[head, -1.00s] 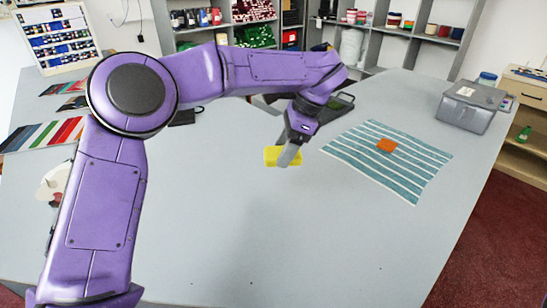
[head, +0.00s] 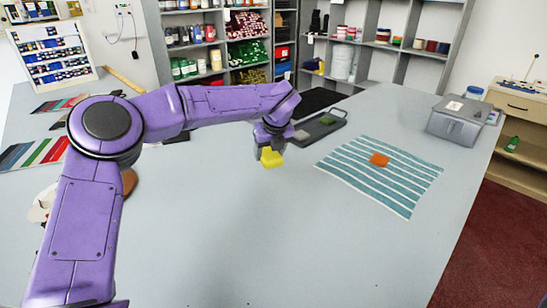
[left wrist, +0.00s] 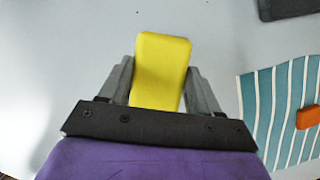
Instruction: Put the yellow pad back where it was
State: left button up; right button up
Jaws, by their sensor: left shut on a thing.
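The yellow pad (head: 271,158) is held in my left gripper (head: 268,152), above the grey counter (head: 300,230). In the left wrist view the yellow pad (left wrist: 160,72) stands between the two fingers of my left gripper (left wrist: 161,85), which are shut on its sides. An orange pad (head: 379,159) lies on a teal and white striped cloth (head: 345,175), right of the gripper. My right gripper is not in view.
A grey lidded bin (head: 455,122) stands at the counter's far right. Colour swatch cards (head: 32,153) lie at the left, partly behind my arm. The front middle of the counter is clear. Shelves (head: 290,45) stand behind.

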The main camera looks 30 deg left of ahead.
aim_at(272, 173)
pick_arm(q)
jog(key=w+f, duration=0.1)
jog(key=f, duration=0.1)
jog(key=w+f+p, duration=0.1)
jog(key=shift+w+a+f, duration=0.1)
jog(key=shift+w+a, duration=0.15)
jog(key=shift+w, duration=0.05)
notch_tip(272, 173, down, 2)
jog(key=shift+f+p, duration=0.2)
jog(key=shift+p, duration=0.6)
jog(key=shift+w+f, duration=0.1)
jog(key=shift+f, duration=0.45)
jog(key=o, duration=1.2)
